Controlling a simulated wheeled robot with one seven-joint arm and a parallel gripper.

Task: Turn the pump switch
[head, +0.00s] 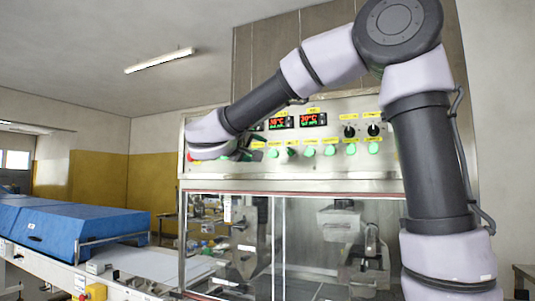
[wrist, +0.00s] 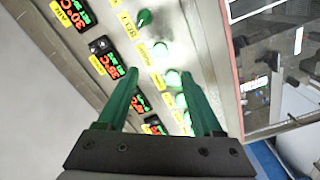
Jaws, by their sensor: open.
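The control panel (head: 330,175) spans the front of the machine in the head view. It carries a row of round green controls (head: 351,148) and two black knobs (head: 349,131) above them at the right. No label is readable enough to tell which control is the pump switch. In the wrist view a dark green knob (wrist: 143,18) stands beyond the fingertips, and lit green buttons (wrist: 160,50) run between the fingers. My gripper (wrist: 158,73) is open with nothing seen held. In the head view my gripper (head: 258,146) is at the panel's left part, which my arm partly hides.
Red-digit temperature displays (head: 313,119) sit above the green row. Below the panel is a glazed machine chamber (head: 300,240). A conveyor (head: 150,262) with a blue cover (head: 70,226) extends to the left. My arm crosses the panel's upper left.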

